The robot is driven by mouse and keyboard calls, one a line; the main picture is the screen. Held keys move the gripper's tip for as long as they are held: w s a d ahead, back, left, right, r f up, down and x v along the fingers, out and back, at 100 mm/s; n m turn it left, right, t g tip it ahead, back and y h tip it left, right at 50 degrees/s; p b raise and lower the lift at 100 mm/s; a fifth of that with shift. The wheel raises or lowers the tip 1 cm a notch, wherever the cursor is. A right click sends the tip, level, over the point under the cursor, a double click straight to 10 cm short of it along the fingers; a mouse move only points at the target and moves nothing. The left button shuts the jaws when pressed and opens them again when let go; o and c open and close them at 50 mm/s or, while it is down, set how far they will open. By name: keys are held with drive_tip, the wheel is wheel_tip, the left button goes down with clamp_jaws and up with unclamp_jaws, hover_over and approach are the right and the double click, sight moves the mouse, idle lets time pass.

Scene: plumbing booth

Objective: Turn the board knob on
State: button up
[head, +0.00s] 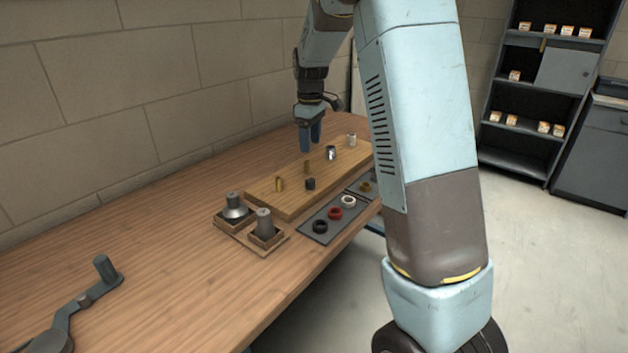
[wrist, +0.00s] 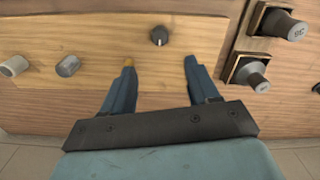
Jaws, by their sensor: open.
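The board knob (head: 310,184) is small, dark and round, and stands on the wooden board (head: 290,207) on the bench. In the wrist view the knob (wrist: 159,36) has a pale pointer mark, roughly upright in the picture. My gripper (head: 311,150) is above the board, pointing down, with its blue fingers apart and nothing between them. In the wrist view the knob is beyond the fingertips of my gripper (wrist: 160,62), roughly centred across the gap. A brass piece (wrist: 129,62) shows by the left fingertip, partly hidden.
A metal cylinder (head: 330,153) and white cylinder (head: 351,140) stand on the board's far part. A brass peg (head: 279,184) is near the knob. Grey plugs (head: 264,224) sit in wooden holders at the near end. A dark tray (head: 322,229) holds rings. A crank handle (head: 82,300) lies front left.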

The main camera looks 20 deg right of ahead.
sight(310, 180)
wheel_tip(310, 180, down, 14)
drive_tip(key=shift+w+f, duration=0.1)
drive_tip(key=shift+w, duration=0.05)
idle(0.5)
